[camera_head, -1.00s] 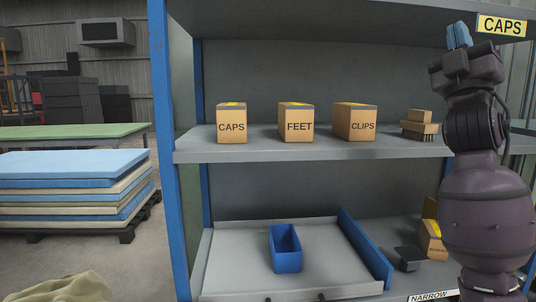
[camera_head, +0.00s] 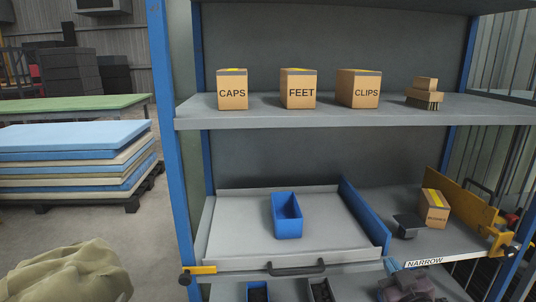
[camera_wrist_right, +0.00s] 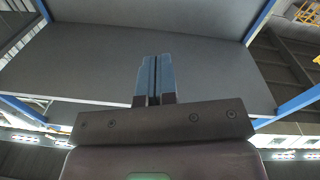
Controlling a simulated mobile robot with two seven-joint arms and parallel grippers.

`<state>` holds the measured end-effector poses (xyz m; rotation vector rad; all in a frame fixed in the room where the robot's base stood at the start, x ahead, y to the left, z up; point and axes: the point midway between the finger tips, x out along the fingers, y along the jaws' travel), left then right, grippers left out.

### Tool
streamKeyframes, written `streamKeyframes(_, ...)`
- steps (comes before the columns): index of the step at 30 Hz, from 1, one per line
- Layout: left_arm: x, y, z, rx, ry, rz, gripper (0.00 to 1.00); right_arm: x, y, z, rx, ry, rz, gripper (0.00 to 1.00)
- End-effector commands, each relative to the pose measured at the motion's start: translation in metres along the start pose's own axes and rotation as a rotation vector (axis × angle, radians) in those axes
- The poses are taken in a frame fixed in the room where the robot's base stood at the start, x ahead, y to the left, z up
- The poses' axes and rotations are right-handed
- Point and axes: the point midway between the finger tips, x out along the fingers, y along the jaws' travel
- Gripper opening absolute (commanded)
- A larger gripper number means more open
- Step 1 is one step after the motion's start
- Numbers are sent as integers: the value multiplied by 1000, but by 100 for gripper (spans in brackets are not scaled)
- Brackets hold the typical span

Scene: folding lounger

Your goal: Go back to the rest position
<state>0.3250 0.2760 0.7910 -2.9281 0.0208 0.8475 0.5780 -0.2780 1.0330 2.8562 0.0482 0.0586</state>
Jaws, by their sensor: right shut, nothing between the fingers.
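My right gripper (camera_head: 391,267) shows at the bottom edge of the head view, in front of the lower shelf and right of the drawer handle. Most of its arm is cut off by the picture edge. In the right wrist view its two blue fingers (camera_wrist_right: 156,80) are together with nothing between them. They point toward a plain grey surface (camera_wrist_right: 90,60), apart from any object. My left gripper is in neither view.
Boxes marked CAPS (camera_head: 232,90), FEET (camera_head: 298,90) and CLIPS (camera_head: 358,90) stand on the upper shelf (camera_head: 300,118). A blue bin (camera_head: 287,217) sits on the tray (camera_head: 240,245) below. A brown box (camera_head: 433,208) stands right. Stacked pads (camera_head: 70,165) stand left.

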Motion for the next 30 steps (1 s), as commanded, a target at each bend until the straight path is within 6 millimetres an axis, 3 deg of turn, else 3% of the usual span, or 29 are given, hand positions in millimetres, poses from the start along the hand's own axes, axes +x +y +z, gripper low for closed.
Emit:
streamKeyframes(1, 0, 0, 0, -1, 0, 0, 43, -19, -10, 27, 27, -58, -17, 0)
streamKeyframes(6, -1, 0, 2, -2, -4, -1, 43, -79, -39, 97, 104, -220, -57, 0)
streamKeyframes(15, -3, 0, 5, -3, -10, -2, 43, -202, -73, 189, 179, -482, -76, 0)
streamKeyframes(21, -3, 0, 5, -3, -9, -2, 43, -253, -77, 216, 194, -582, -65, 0)
streamKeyframes(30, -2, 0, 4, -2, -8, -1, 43, -263, -77, 222, 194, -602, -63, 0)
